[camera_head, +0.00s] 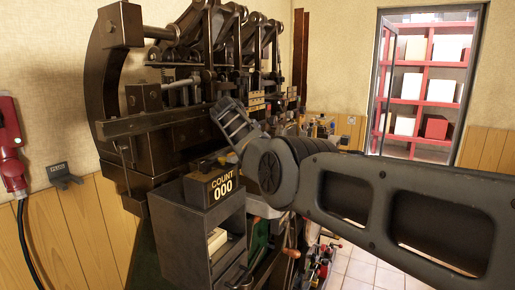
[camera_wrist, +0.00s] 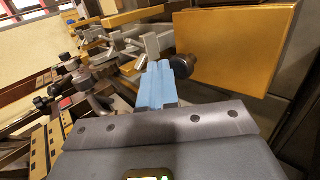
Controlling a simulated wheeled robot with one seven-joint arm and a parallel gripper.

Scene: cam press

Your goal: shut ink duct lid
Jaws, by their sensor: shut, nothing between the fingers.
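A flat yellow-orange panel (camera_wrist: 235,45), which looks like the ink duct lid, fills the upper right of the wrist view. A dark round knob (camera_wrist: 187,68) shows at its left edge. My gripper (camera_wrist: 158,72) is shut and empty, its blue fingers together just left of the knob. I cannot tell whether the fingers touch the knob or the panel. In the head view my arm reaches in from the right to the press (camera_head: 160,125). I cannot make out the lid or my fingertips there.
Metal levers and bars (camera_wrist: 130,42) crowd the space left of my fingers. A red device (camera_head: 10,145) hangs on the left wall. Tiled floor (camera_head: 362,268) is clear at the right.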

